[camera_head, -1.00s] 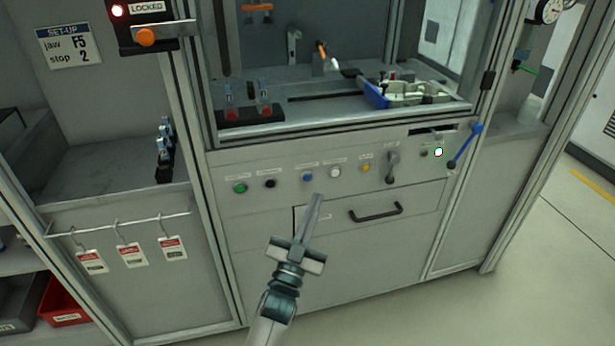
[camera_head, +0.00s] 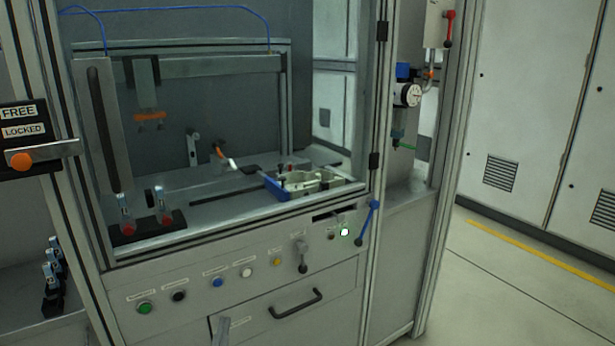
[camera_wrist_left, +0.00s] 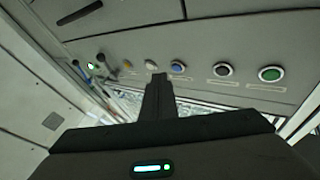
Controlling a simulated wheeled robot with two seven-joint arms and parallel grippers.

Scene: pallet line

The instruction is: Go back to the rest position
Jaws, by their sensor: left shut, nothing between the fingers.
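My left gripper (camera_head: 222,328) shows only as a grey fingertip at the bottom edge of the head view, in front of the drawer front. In the left wrist view its closed fingers (camera_wrist_left: 157,90) point at the button panel (camera_wrist_left: 200,50), shut with nothing between them. I cannot tell from these frames how far the tips are from the panel. My right gripper is not in view.
The panel carries a green button (camera_head: 144,307), a blue button (camera_head: 218,282) and a black lever (camera_head: 302,258). A black drawer handle (camera_head: 296,304) and a blue lever (camera_head: 367,224) stick out. An orange-knobbed latch (camera_head: 21,160) is at left. Open floor (camera_head: 510,290) lies at right.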

